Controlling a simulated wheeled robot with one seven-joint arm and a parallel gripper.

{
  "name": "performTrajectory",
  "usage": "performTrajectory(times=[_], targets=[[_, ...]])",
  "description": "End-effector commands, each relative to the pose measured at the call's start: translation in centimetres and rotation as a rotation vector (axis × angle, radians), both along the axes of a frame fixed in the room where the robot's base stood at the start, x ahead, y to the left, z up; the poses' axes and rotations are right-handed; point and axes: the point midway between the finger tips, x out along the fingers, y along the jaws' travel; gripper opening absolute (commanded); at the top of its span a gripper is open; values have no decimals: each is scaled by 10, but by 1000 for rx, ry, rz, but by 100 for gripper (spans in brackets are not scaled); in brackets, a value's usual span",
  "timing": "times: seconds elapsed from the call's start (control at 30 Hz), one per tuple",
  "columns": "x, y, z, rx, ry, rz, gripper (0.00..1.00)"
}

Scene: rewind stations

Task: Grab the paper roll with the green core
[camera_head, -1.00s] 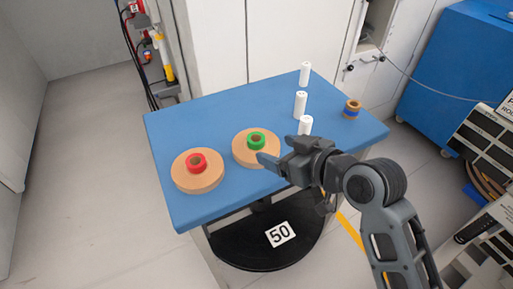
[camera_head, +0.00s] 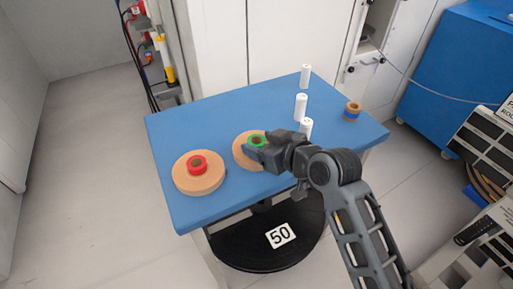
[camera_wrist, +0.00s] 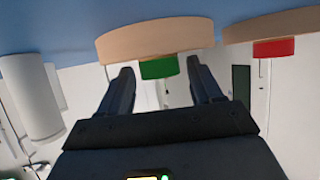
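The paper roll with the green core is a flat tan disc (camera_head: 241,158) on the blue table, with a green ring (camera_head: 257,137) standing up at its middle. My gripper (camera_head: 252,148) is over the roll's right part, beside the green core, and hides some of the disc. In the wrist view, which is upside down, my gripper (camera_wrist: 160,67) is open. Its two fingers lie to either side of the green core (camera_wrist: 158,69), with gaps between. I cannot tell whether the fingertips reach around the core. The tan disc (camera_wrist: 150,40) shows beyond them.
A similar roll with a red core (camera_head: 197,175) lies to the left on the blue table (camera_head: 215,112). Several white cylinders, one of them (camera_head: 301,107), stand to the right. A small brown and blue spool (camera_head: 352,111) is near the right edge. The table's far left is clear.

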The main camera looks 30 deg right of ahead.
Motion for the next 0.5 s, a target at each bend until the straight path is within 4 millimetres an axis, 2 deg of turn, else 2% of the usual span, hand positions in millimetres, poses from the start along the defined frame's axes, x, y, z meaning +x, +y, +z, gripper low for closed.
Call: performTrajectory(times=[0.07, 0.5], targets=[[0, 0, 0, 0, 0, 0, 57], [0, 0, 0, 0, 0, 0, 14]])
